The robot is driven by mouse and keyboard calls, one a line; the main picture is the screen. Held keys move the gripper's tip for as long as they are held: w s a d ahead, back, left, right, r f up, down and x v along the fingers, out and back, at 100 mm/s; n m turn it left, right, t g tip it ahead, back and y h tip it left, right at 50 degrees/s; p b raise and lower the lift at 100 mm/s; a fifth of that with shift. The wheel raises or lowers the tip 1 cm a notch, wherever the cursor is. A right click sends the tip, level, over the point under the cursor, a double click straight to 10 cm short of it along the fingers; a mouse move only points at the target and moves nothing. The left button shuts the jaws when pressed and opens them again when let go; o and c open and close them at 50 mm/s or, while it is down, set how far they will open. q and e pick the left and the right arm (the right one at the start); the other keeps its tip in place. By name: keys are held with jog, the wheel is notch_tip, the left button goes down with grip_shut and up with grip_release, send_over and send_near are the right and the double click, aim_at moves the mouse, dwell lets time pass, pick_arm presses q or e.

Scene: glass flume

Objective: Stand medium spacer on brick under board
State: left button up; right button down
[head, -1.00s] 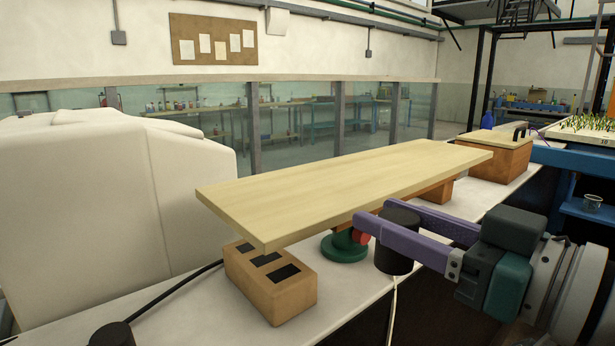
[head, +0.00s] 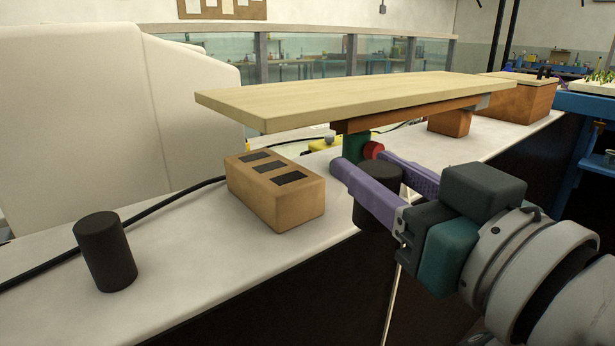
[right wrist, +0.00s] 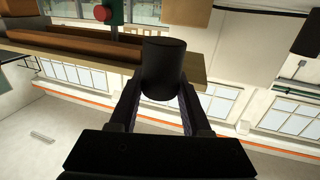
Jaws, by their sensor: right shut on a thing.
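My right gripper (head: 370,168) is shut on a black cylindrical spacer (head: 377,190), which is upright between the purple fingers by the bench's front edge. The spacer also shows in the right wrist view (right wrist: 162,68). A tan brick (head: 275,192) with dark patches on top lies to its left, near the board's left end. The long pale board (head: 360,97) is above and behind the gripper. A brown brick (head: 450,122) is under the board further right. Another black cylinder (head: 105,252) stands at the front left. My left gripper is out of view.
A green stand (head: 355,147) with a red knob (head: 373,150) is under the board, partly hidden by my gripper. A black cable (head: 150,209) runs along the white bench (head: 190,250). A large white block (head: 80,110) stands behind. A wooden box (head: 518,98) is at the far right.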

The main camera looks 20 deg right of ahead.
jog(key=shift+a, duration=0.25)
jog(key=shift+w+a+r+b, duration=0.1)
jog(key=shift+w+a+b, duration=0.6)
jog(key=shift+w, duration=1.3)
jog(key=shift+w+a+f+b, duration=0.1)
jog(key=shift+w+a+b, duration=0.6)
jog(key=shift+w, duration=1.35)
jog(key=shift+w+a+r+b, duration=0.1)
jog(key=shift+w+a+b, duration=0.6)
jog(key=shift+w, duration=1.3)
jog(key=shift+f, duration=0.35)
jog(key=shift+c, duration=1.4)
grip_release()
